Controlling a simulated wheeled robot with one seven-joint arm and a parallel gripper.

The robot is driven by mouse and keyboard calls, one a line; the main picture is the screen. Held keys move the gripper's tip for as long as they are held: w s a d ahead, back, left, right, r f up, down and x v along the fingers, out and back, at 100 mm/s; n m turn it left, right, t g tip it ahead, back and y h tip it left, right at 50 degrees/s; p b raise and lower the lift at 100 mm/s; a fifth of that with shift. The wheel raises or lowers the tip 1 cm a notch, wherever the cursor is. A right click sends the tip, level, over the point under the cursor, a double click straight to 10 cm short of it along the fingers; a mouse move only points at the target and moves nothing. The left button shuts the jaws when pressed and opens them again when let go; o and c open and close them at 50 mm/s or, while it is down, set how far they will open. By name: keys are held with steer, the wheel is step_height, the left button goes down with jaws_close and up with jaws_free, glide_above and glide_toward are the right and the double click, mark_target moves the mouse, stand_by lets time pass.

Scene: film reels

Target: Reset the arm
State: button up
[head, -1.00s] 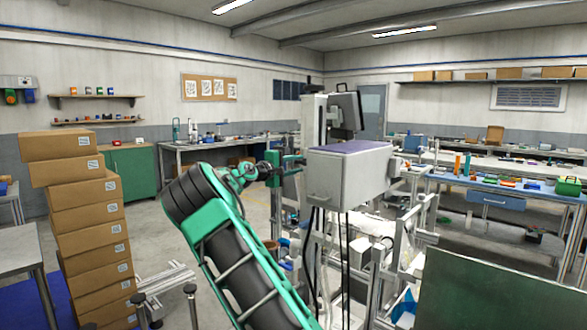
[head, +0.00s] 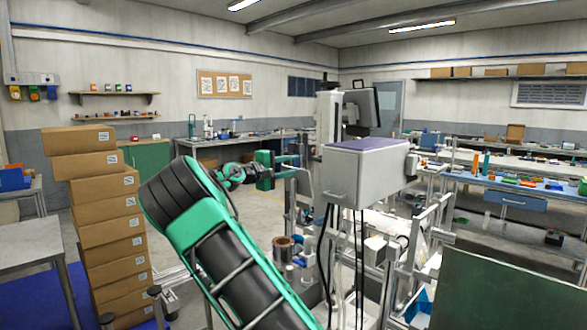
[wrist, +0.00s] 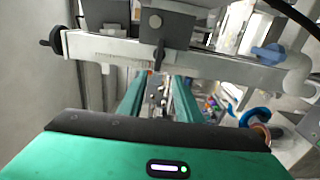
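My arm, green and black, reaches up across the middle of the head view. My gripper (head: 284,162) is at its end, left of the grey machine box (head: 365,172); its fingertips are small and partly unclear there. In the wrist view, two green fingers (wrist: 158,95) stand apart with a gap between them. Nothing appears held; machine parts show beyond the gap. A grey metal beam (wrist: 195,58) crosses above the fingers in that view. I cannot tell how near the fingers are to it.
A copper-coloured roll (head: 283,246) sits on the machine below the gripper. A tall stack of cartons (head: 105,225) stands at left. A dark green panel (head: 510,290) fills the lower right. Workbenches line the back and right. Open floor shows behind my arm.

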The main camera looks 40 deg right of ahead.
stand_by(0.6)
steer(key=s+d+f+m+y, duration=0.1)
steer(key=s+d+f+y, duration=0.1)
steer(key=s+f+y, duration=0.45)
steer(key=s+a+f+m+t+y, duration=0.1)
steer(key=s+a+f+y, duration=0.25)
steer(key=a+f, duration=0.55)
steer(key=s+a+f+t+y, duration=0.1)
steer(key=s+a+f+y, duration=0.15)
steer(key=s+a, duration=0.6)
steer(key=s+a+f+y, duration=0.1)
steer(key=s+a+y, duration=0.35)
steer(key=a, duration=0.75)
steer(key=s+a+f+t+y, duration=0.1)
steer(key=s+a, duration=0.8)
steer(key=a, duration=0.1)
steer(key=s+d+f+m+g, duration=0.1)
steer(key=s+d+m+g, duration=0.1)
steer(key=s+d, duration=0.4)
steer(key=s+d+f+m+g, duration=0.1)
steer(key=s+d, duration=0.4)
steer(key=s, duration=0.5)
steer(key=m+g, duration=0.1)
steer(key=m, duration=0.1)
steer(key=shift+s+d+m+g, duration=0.25)
steer(key=shift+d+m+g, duration=0.05)
steer(key=shift+d+g, duration=0.1)
